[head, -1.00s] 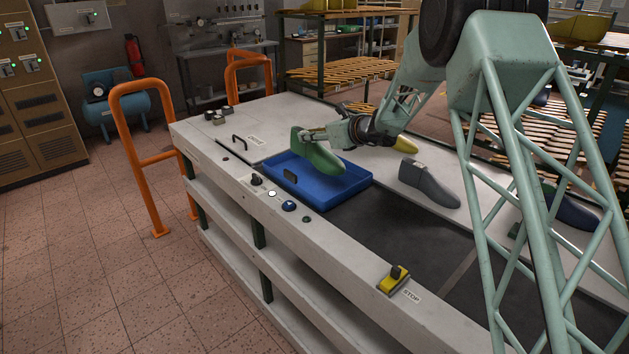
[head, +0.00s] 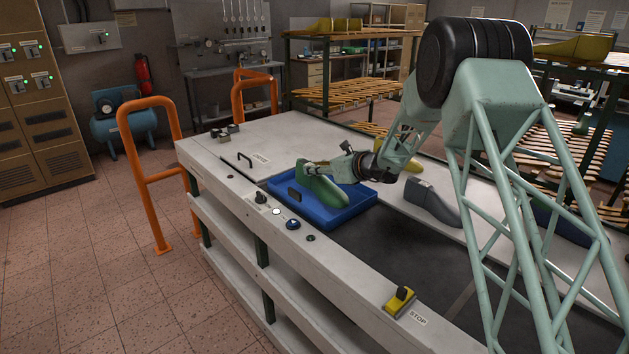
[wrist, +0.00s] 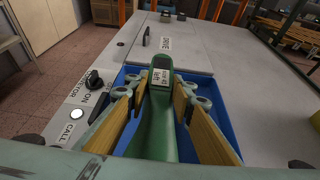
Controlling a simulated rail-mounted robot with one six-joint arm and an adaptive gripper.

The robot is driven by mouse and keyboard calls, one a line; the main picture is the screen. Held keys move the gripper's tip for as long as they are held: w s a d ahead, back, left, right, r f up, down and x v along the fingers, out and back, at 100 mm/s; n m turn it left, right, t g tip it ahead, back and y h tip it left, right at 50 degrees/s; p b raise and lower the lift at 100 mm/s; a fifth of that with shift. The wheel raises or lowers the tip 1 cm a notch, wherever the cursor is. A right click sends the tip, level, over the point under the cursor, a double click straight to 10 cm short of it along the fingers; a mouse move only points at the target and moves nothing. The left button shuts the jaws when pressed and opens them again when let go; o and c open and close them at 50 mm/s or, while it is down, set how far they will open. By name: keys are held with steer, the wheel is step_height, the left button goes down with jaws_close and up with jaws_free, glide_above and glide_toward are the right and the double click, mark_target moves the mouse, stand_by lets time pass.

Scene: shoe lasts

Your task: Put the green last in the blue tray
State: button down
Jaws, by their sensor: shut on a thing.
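The green last (head: 320,184) is in or just above the blue tray (head: 352,212), near the middle of the tray. In the wrist view the green last (wrist: 158,125) lies between the two wooden finger pads, its labelled top end pointing away from me. My gripper (head: 314,172) is shut on the green last; it also shows in the wrist view (wrist: 160,105). The tray (wrist: 222,125) surrounds the last on both sides there. Whether the last's underside touches the tray floor is hidden.
A grey last (head: 432,202) stands right of the tray, with a yellow last (head: 404,162) behind my gripper. A control strip with a black knob (head: 261,198) and buttons runs along the front edge. A yellow stop switch (head: 398,300) sits nearer. The dark belt (head: 380,250) is bare beside the tray.

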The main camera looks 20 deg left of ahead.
mark_target(316, 177)
steer(key=shift+f, duration=0.15)
steer(key=shift+f+b, duration=0.35)
steer(key=shift+f, duration=1.5)
steer(key=shift+f, duration=0.1)
steer(key=c, duration=2.3)
jaws_free()
steer(key=shift+o, duration=0.2)
steer(key=shift+s+d+r, duration=0.2)
steer(key=shift+d+r, duration=0.1)
steer(key=shift+d, duration=0.15)
steer(key=p+v, duration=0.1)
steer(key=v, duration=1)
steer(key=shift+f, duration=0.15)
